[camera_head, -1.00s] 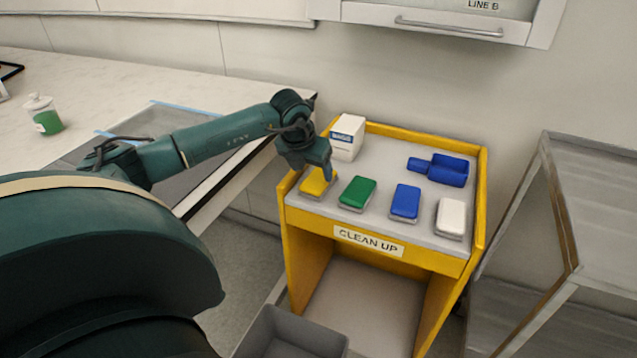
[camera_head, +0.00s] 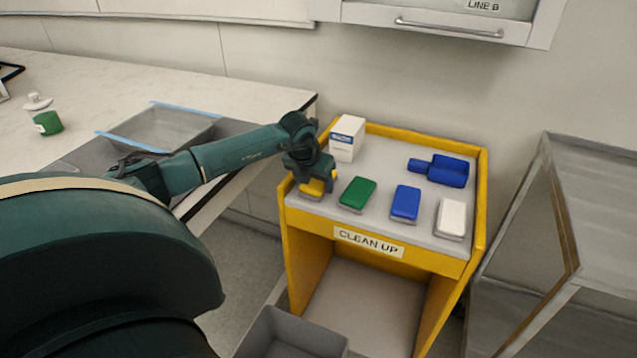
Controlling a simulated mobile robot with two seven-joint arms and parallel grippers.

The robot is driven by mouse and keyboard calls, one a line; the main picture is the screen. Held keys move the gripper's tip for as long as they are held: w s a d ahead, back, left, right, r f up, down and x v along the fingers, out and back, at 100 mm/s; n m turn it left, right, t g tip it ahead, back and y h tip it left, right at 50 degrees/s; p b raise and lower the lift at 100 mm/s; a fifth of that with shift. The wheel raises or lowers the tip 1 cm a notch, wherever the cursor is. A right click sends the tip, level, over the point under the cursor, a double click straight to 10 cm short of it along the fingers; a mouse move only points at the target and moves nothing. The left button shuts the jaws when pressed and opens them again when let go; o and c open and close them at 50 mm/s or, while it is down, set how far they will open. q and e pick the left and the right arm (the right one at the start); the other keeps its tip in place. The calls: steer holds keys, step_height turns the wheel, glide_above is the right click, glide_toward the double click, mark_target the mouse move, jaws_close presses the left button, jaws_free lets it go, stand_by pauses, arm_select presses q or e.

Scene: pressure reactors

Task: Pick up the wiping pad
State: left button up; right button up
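Several wiping pads lie in a row on the grey top of the yellow clean-up cart (camera_head: 460,262). They are a yellow pad (camera_head: 312,188) at the left, a green pad (camera_head: 357,193), a blue pad (camera_head: 405,202) and a white pad (camera_head: 451,217) at the right. My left gripper (camera_head: 314,184) points down over the yellow pad, its fingers apart on either side of it. The gripper partly hides this pad. I cannot see whether the fingers touch it. My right gripper is not in view.
A white box (camera_head: 347,138) stands behind the pads, and a blue scoop-like item (camera_head: 440,170) lies at the back right. The cart has raised yellow edges. A grey bin (camera_head: 290,335) stands below in front. A counter (camera_head: 90,85) holds a green jar (camera_head: 47,122) and a tray (camera_head: 165,128).

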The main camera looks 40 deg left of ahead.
mark_target(315, 182)
arm_select(q)
steer(key=shift+c, duration=1.3)
step_height(315, 182, up, 10)
